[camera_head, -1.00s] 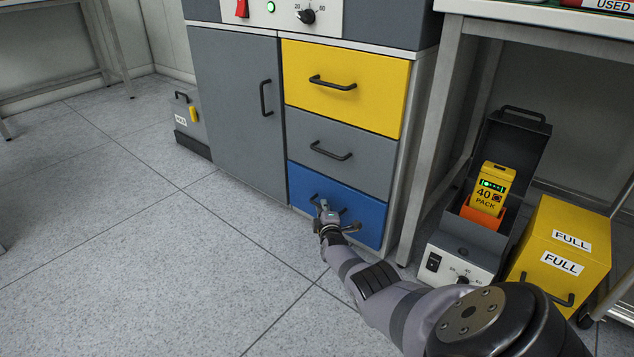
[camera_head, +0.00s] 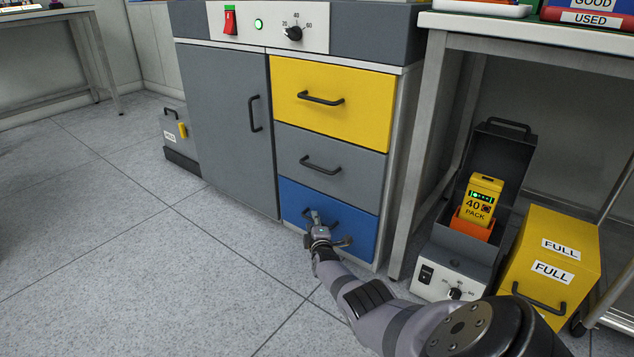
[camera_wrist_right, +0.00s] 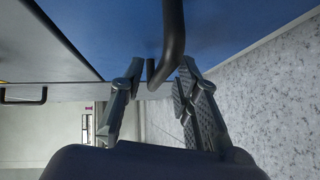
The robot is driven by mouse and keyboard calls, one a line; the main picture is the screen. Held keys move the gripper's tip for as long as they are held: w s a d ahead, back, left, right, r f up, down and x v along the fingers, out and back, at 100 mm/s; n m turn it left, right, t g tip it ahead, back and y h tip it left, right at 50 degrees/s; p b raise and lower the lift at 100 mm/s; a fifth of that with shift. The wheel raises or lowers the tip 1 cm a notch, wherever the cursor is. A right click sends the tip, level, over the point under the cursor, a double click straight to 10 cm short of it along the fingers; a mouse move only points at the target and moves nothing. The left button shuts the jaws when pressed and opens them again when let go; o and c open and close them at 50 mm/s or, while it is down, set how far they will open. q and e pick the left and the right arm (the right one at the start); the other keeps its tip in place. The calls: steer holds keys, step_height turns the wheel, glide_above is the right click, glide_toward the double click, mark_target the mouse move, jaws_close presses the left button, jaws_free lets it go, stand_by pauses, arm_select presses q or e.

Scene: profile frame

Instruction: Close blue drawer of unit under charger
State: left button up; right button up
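The blue drawer (camera_head: 358,228) is the lowest of three in the grey unit (camera_head: 225,130). Its front looks flush, or nearly so, with the grey drawer above. The charger panel (camera_head: 268,27) on top has a red switch, green light and dial. My right gripper (camera_head: 318,222) is at the blue drawer's handle, hiding part of it. In the right wrist view, the dark handle (camera_wrist_right: 172,40) lies between the open fingers (camera_wrist_right: 160,95), nearer the right one, with a gap on the left. The blue front (camera_wrist_right: 230,35) shows behind it. My left gripper is not in view.
The yellow drawer (camera_head: 333,100) and grey drawer (camera_head: 325,160) look shut. A small charger (camera_head: 455,260) holding a yellow pack (camera_head: 482,200) and a yellow "FULL" box (camera_head: 550,255) stand at right. A grey box (camera_head: 181,135) stands left. Front-left floor is clear.

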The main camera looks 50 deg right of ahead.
steer(key=v, duration=0.7)
steer(key=shift+s, duration=0.2)
stand_by(0.6)
